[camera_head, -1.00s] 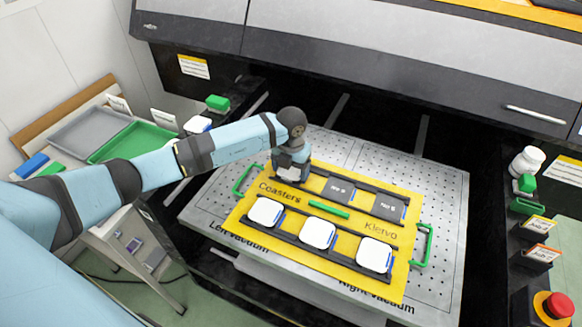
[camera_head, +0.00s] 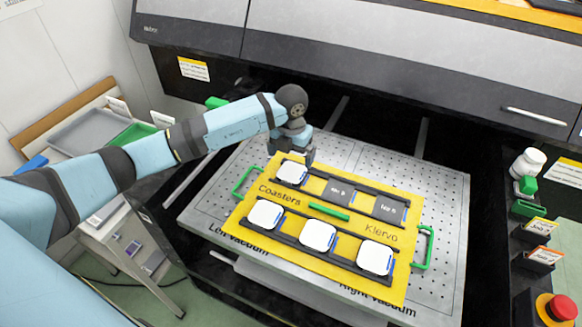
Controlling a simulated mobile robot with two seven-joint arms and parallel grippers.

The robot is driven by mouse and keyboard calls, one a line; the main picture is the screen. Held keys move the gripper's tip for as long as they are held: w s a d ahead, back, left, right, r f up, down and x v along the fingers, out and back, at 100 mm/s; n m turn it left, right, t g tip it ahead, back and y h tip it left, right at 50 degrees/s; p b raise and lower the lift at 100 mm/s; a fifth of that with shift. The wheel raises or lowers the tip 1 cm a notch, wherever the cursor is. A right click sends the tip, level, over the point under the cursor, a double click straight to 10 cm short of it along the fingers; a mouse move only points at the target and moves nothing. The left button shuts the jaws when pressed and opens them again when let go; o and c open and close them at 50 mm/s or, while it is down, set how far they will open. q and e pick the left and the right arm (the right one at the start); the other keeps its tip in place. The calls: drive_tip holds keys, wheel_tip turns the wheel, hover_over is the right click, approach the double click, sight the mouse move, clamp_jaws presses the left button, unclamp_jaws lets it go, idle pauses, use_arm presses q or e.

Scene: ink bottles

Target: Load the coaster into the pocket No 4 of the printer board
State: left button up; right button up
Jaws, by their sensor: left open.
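The yellow printer board (camera_head: 327,236) lies on the perforated metal bed, with two rows of dark pockets. A white coaster (camera_head: 292,173) sits in the leftmost pocket of the back row; any number under it is hidden. The other two back pockets (camera_head: 339,191) and (camera_head: 388,208) are empty, their small labels hard to read. The front row holds white coasters (camera_head: 265,215), (camera_head: 318,235) and (camera_head: 375,257). My left gripper (camera_head: 308,157) is open and empty, just above and behind the back-left coaster, apart from it. My right gripper is not in view.
Green handles (camera_head: 246,181) and (camera_head: 425,246) stand at the board's ends. The printer's dark gantry (camera_head: 370,75) spans behind the bed (camera_head: 445,200). At left is a table with a grey tray (camera_head: 85,132) and a green tray (camera_head: 133,133). A red button (camera_head: 556,306) is at right.

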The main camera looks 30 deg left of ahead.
sight(291, 174)
use_arm(q)
drive_tip(key=shift+r, duration=2.8)
